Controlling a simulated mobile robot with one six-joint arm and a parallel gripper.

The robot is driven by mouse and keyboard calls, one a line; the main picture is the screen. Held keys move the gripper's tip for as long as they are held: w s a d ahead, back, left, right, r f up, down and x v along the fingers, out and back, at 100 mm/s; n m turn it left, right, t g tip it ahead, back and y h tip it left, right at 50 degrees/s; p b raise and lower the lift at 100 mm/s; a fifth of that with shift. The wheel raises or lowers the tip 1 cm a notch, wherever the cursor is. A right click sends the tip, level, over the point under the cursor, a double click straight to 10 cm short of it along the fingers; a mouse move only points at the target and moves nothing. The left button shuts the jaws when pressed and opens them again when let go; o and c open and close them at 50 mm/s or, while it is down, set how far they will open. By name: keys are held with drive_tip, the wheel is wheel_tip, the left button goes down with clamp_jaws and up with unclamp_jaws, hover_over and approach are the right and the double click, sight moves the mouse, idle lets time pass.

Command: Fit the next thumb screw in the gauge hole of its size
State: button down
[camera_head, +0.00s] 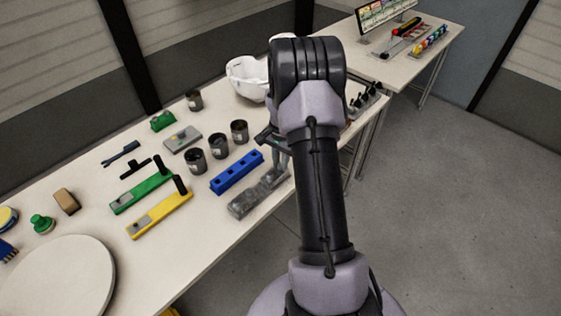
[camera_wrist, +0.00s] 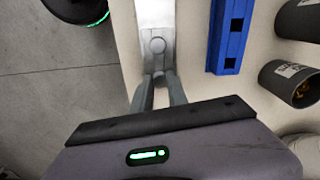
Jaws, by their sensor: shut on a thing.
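My gripper (camera_wrist: 159,92) has its fingers closed on a small grey piece (camera_wrist: 158,77) at the near end of a grey bar (camera_wrist: 156,18). I cannot tell whether this piece is a thumb screw or part of the bar. The grey bar also shows in the head view (camera_head: 245,205), where my arm partly hides the gripper (camera_head: 274,172). A blue block with square holes (camera_head: 237,172) lies just left of the bar; in the wrist view it is on the right (camera_wrist: 228,35). Small black upright pieces (camera_head: 365,97) stand in a rack beyond my arm. I cannot make out which hole is the gauge hole.
Several dark cups (camera_head: 195,160) stand left of the blue block. A green bar (camera_head: 140,193) and a yellow bar (camera_head: 160,212) with black handles lie further left. A white helmet shell (camera_head: 247,78) is at the back. A round pale disc (camera_head: 60,280) covers the front left.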

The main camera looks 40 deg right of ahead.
drive_tip(key=c, duration=1.2)
unclamp_jaws()
drive_tip(key=shift+r, duration=0.1)
wheel_tip(320, 180, up, 17)
drive_tip(key=p, duration=0.5)
drive_tip(key=shift+s+r, duration=0.15)
